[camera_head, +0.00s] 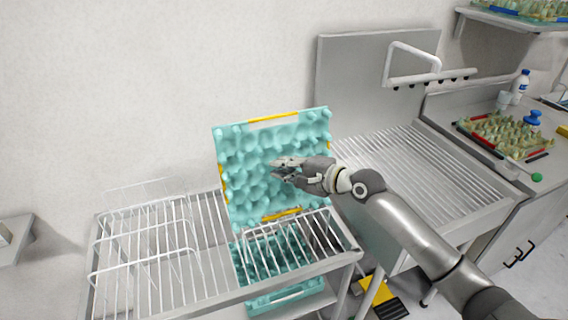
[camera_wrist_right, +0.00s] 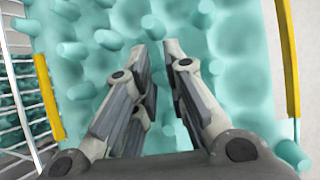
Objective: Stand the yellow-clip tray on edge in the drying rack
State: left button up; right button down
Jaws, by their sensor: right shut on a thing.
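The yellow-clip tray (camera_head: 240,160) is a teal bumpy tray with yellow clips along its edges. It stands nearly upright on edge in the head view, over the right part of the wire drying rack (camera_head: 150,282). I cannot tell whether its lower edge touches the wires. My right gripper (camera_head: 276,170) is at the middle of the tray's bumpy face, shut on the tray. In the right wrist view the gripper (camera_wrist_right: 167,50) has its fingers against the teal face (camera_wrist_right: 240,60), with a yellow clip at each side. My left gripper is not in view.
Another teal tray (camera_head: 290,294) lies below the rack wires. A ribbed metal drainboard (camera_head: 420,175) and an upright metal panel (camera_head: 345,80) stand at the right. A far counter holds an egg tray (camera_head: 505,135) and a bottle (camera_head: 522,82). The rack's left part is clear.

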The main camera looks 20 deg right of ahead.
jog(key=shift+f+b, duration=0.35)
jog(key=shift+f, duration=0.5)
jog(key=shift+f+b, duration=1.55)
jog(key=shift+f, duration=1.15)
jog(key=c, duration=1.4)
grip_release()
jog(key=shift+p+v, duration=1.3)
jog(key=shift+v, duration=2.75)
